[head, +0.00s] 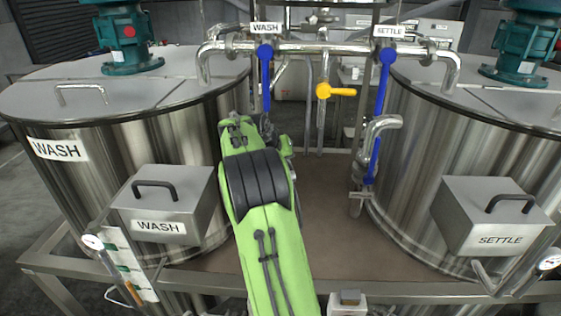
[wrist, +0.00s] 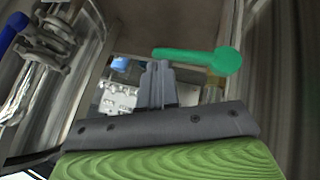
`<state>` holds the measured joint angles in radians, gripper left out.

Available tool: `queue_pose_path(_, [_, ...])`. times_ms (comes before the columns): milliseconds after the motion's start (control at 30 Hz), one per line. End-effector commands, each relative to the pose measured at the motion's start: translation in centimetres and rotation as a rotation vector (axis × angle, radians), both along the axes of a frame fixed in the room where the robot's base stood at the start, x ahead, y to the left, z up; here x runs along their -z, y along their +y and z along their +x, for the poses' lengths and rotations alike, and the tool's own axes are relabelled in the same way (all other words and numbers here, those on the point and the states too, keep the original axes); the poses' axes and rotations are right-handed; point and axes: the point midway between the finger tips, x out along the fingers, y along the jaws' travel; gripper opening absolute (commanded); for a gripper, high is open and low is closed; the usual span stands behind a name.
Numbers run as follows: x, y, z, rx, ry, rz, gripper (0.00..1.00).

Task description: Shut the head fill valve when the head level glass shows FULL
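My gripper (wrist: 161,66) shows in the wrist view with its two grey fingers close together and nothing visible between them. A green lever handle (wrist: 195,54) lies across the view just beyond the fingertips, its round hub to the right; I cannot tell whether they touch. No label on it is readable, so I cannot tell whether it is the head fill valve. In the head view my green arm reaches forward between the tanks, and the fingers are hidden. No glass labelled head and no FULL mark is readable in either view.
The WASH tank (head: 190,125) stands left and the SETTLE tank (head: 415,170) right. Overhead pipes carry blue-handled valves (head: 265,75) and a yellow-handled valve (head: 336,91). A white marked panel (head: 128,262) with an orange streak stands lower left. The brown deck (head: 325,195) between the tanks is mostly bare.

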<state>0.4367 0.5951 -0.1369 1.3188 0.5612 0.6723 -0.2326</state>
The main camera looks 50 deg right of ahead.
Motion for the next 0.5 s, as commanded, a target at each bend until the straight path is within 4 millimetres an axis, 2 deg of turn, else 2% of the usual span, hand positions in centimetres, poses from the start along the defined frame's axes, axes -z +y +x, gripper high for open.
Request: queue_pose_path(500, [0.66, -0.35, -0.44, 0.003, 0.000, -0.001, 0.00])
